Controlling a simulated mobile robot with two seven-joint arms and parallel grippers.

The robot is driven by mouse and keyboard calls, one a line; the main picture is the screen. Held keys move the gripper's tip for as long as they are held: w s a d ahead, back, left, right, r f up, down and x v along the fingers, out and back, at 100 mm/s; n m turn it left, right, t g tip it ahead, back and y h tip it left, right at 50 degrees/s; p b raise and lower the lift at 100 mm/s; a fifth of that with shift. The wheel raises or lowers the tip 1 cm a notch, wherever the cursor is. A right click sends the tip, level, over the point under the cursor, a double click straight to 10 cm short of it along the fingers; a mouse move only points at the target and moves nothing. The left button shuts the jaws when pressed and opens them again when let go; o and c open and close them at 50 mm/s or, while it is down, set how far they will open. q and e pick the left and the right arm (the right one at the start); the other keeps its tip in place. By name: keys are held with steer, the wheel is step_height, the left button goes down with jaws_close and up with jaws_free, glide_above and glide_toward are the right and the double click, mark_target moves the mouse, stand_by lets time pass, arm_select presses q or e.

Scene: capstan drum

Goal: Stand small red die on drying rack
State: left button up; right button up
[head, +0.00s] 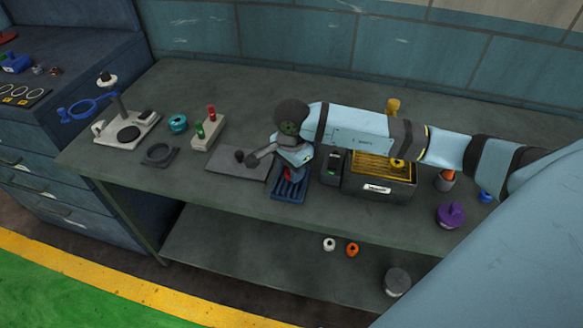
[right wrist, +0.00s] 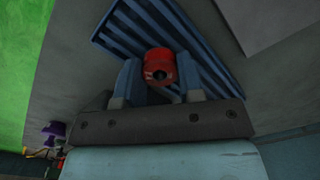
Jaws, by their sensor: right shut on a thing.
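My right gripper (right wrist: 160,80) is shut on the small red die (right wrist: 160,64), a red round piece with a dark hole in its end, held between the two fingertips. The drying rack (right wrist: 209,62) is a blue slatted tray behind the die in the right wrist view. In the head view the rack (head: 288,192) lies near the front of the bench. The right gripper (head: 292,168) is over its back part, and a little of the red die shows there. I cannot tell whether the die touches the slats. My left gripper is not in view.
A grey plate (head: 226,164) lies left of the rack. A dark box with a yellow grille (head: 380,182) stands to its right. A stand with red and green pieces (head: 208,133) is farther left. A purple knobbed piece (head: 450,214) is at the right.

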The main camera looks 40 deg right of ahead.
steer(key=shift+f, duration=0.2)
steer(key=o, duration=1)
steer(key=shift+c, duration=0.2)
steer(key=shift+r, duration=0.25)
step_height(320, 180, up, 12)
steer(key=shift+b, duration=0.35)
steer(key=shift+f, duration=0.1)
